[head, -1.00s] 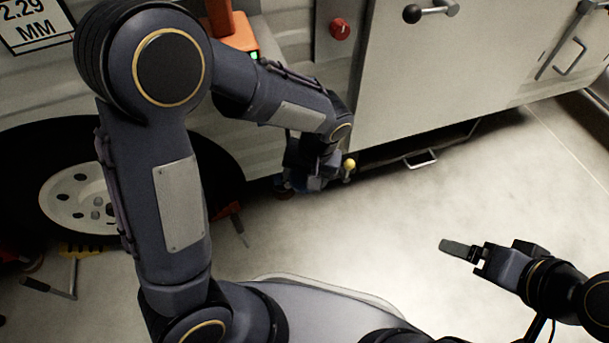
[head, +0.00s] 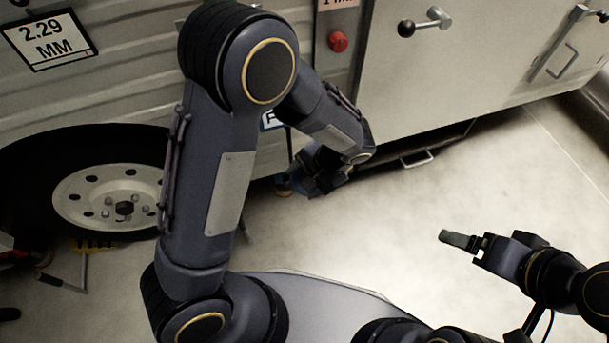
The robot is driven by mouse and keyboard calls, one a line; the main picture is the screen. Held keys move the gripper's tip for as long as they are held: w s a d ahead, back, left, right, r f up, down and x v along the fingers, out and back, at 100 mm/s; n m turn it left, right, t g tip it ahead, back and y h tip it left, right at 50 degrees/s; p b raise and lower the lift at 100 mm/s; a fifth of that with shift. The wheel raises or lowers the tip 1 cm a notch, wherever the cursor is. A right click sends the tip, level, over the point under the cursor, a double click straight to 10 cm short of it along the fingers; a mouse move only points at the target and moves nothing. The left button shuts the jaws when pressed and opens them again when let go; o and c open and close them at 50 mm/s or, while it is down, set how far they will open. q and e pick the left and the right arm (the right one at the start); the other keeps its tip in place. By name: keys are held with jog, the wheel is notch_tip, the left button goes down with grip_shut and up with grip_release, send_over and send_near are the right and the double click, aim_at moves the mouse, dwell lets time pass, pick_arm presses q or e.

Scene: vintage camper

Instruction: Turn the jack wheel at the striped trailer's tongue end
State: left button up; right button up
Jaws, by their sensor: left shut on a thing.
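My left gripper (head: 312,178) is low beside the trailer's lower edge. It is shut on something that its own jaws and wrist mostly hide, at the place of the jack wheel. The wheel's outline cannot be made out. A small blue and brown part (head: 283,186) shows just left of the jaws. The striped trailer (head: 140,80) has ribbed pale siding and fills the upper left. My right gripper (head: 462,241) is over bare floor at the right, away from the trailer. Its fingers show edge-on, so their opening cannot be judged.
A wheel with a pale rim (head: 110,197) is at the left. A crank-like tool (head: 75,275) lies near it. A red button (head: 338,42), a black-knobbed lever (head: 407,28) and a metal step (head: 416,159) are on the trailer's right part. The floor at right is clear.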

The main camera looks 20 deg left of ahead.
pick_arm(q)
jog(key=shift+d+m, duration=0.1)
jog(key=shift+m, duration=0.4)
jog(key=o, duration=1)
jog(key=shift+r, duration=0.1)
jog(key=p+v, duration=0.3)
jog(key=v, duration=0.3)
jog(key=shift+d+r, duration=0.55)
jog(key=shift+r, duration=0.1)
